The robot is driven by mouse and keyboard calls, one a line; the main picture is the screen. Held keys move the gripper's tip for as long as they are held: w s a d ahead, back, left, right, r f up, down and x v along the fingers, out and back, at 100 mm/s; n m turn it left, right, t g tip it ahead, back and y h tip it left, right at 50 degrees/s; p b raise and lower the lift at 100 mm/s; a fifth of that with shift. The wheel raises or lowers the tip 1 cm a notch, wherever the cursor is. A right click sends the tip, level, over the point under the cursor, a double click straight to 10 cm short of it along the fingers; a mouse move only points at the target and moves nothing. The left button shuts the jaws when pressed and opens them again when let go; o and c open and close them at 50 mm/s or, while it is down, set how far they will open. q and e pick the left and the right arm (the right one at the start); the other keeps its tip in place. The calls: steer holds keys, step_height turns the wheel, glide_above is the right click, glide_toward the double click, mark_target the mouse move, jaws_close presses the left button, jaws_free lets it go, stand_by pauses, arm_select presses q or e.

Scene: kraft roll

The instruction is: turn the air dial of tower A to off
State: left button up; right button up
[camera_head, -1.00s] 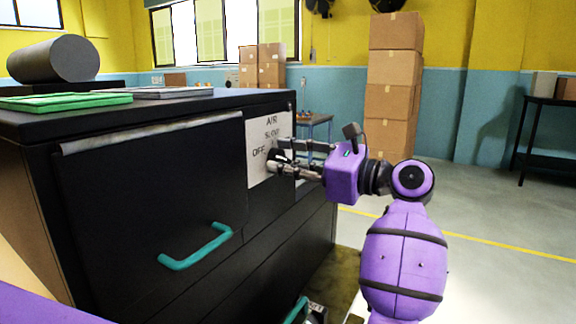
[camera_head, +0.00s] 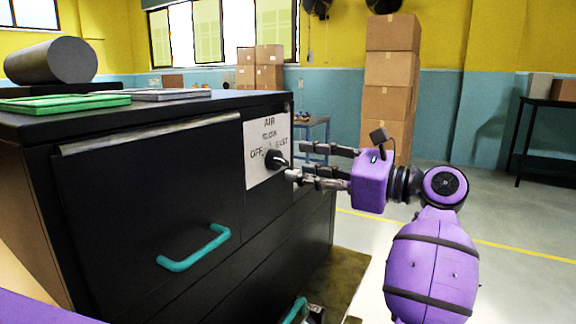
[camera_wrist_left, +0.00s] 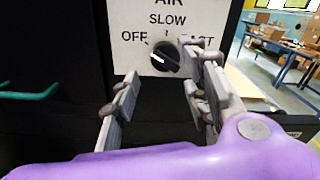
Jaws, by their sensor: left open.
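The air dial is a round black knob (camera_head: 273,159) on a white plate (camera_head: 258,172) on the black cabinet's front. The plate reads AIR, SLOW, OFF and a partly covered FAST. In the left wrist view the knob (camera_wrist_left: 167,60) has a white mark on its left side, towards OFF. My left gripper (camera_head: 297,162) is open and empty, its fingers pointing at the knob from the right, just off it. In the left wrist view its fingers (camera_wrist_left: 160,100) are spread below and beside the knob. No tower letter shows. My right gripper is not in view.
The black cabinet (camera_head: 140,190) has a teal drawer handle (camera_head: 193,247) left of the plate. Stacked cartons (camera_head: 392,85) stand behind. The floor at right is open.

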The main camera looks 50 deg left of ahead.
arm_select(q)
steer(key=v, duration=0.6)
steer(key=shift+d, duration=0.35)
